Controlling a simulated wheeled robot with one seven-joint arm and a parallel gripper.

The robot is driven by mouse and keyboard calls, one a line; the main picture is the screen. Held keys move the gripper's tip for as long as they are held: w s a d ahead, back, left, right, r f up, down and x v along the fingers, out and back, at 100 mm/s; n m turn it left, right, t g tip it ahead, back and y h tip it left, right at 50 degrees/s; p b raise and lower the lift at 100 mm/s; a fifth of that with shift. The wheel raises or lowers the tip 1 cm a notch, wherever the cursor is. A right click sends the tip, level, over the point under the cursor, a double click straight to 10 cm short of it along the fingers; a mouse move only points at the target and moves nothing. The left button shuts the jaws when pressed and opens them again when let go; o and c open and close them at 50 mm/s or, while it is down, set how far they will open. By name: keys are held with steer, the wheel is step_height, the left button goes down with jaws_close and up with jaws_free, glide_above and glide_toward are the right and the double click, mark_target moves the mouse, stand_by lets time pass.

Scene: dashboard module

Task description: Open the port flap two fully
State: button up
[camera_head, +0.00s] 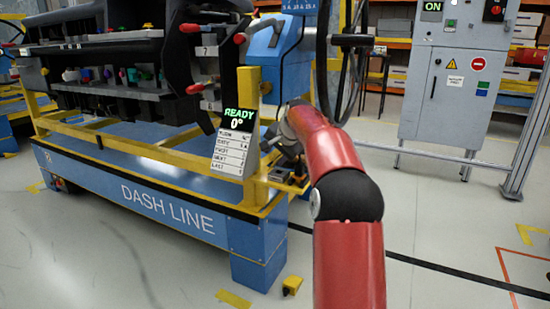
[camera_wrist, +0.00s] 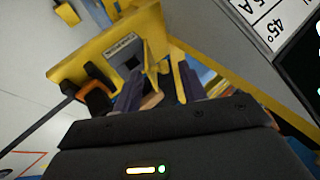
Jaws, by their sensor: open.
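My gripper shows in the wrist view (camera_wrist: 160,88), with its two dark fingers apart and a yellow part of the stand showing between and beyond them. I see nothing held. In the head view the gripper is mostly hidden behind my red arm, beside the right end of the dashboard stand. The dashboard module (camera_head: 110,50) is dark, with several small coloured parts along it. I cannot make out port flap two for certain in either view, nor whether it is open or shut.
A yellow bracket (camera_wrist: 85,62) with a small label plate lies close ahead of the fingers. A READY display and list (camera_head: 236,140) hangs at the stand's right end. The blue DASH LINE base (camera_head: 130,195) stands below.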

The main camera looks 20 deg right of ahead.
steer(key=shift+w+f, duration=0.25)
steer(key=shift+f, duration=0.05)
steer(key=c, duration=0.9)
steer(key=shift+w+a+r+p, duration=0.1)
steer(key=shift+r+p, duration=0.25)
steer(key=shift+p, duration=0.65)
steer(key=p, duration=0.1)
steer(key=g+p, duration=0.1)
steer(key=p, duration=0.1)
steer(key=shift+w+a+r+h, duration=0.2)
steer(key=shift+r+h, duration=0.05)
steer(key=shift+h, duration=0.05)
steer(key=g+p, duration=0.1)
steer(key=p, duration=0.3)
steer(key=shift+w+a+n+h, duration=0.25)
steer(key=shift+w+n+h, duration=0.05)
steer(key=shift+h, duration=0.1)
steer(key=shift+w+f+p, duration=0.15)
steer(key=shift+f+p, duration=0.15)
steer(key=shift+p, duration=0.55)
steer(key=o, duration=0.9)
steer(key=shift+a, duration=0.1)
